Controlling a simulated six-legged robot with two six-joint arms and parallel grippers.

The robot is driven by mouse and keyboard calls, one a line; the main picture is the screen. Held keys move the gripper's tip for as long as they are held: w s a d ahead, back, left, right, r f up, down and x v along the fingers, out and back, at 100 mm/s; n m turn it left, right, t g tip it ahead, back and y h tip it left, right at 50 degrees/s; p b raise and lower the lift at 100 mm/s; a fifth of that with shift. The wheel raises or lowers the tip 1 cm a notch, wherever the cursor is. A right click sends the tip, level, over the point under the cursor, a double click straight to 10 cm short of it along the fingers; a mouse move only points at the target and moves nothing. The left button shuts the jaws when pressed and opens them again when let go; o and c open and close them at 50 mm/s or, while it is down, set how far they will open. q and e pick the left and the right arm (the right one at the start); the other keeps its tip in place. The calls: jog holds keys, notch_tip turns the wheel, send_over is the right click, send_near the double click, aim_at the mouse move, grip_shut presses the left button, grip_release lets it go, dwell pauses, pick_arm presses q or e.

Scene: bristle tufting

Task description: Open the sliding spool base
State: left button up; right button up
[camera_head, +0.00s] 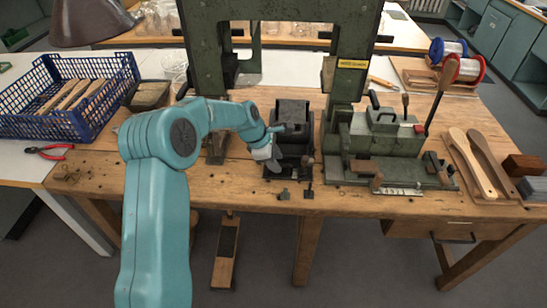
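My teal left arm reaches in from the lower left. Its grey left gripper (268,154) is at the front left of a dark metal block (293,112) low on the green machine (340,85). The gripper overlaps the block's left edge in the picture; whether it touches, and whether its fingers are apart, is too small to tell. Which part is the sliding spool base is not clear. A blue-rimmed spool (448,48) and a red-rimmed spool (466,68) stand at the back right by a wooden board (412,76). My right gripper is not in view.
A green fixture with levers (385,133) stands right of the dark block. Wooden brush handles (472,165) lie further right. A blue crate (60,95), red pliers (48,152) and a lamp shade (92,20) are at the left. The wooden bench front (230,190) is mostly clear.

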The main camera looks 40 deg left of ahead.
pick_arm(q)
jog(key=v, duration=1.6)
jog(key=shift+r, duration=0.1)
jog(key=s+d+f+m+g+h, duration=0.1)
jog(key=s+d+f+m+g, duration=0.15)
jog(key=d+f, duration=0.7)
jog(key=s+d+f+m+g+h, duration=0.1)
jog(key=s+d+f+g, duration=0.2)
jog(key=d+f, duration=0.65)
jog(key=s+d+f+m+t, duration=0.1)
jog(key=s+d+f+m, duration=0.4)
jog(key=s+f+m, duration=0.2)
jog(key=s+d+f+m, duration=0.4)
jog(key=s+f+m, duration=0.4)
jog(key=s+m, duration=0.2)
jog(key=shift+s+d+m+t+y, duration=0.3)
jog(key=shift+d+m+t+y, duration=0.1)
jog(key=shift+m, duration=0.25)
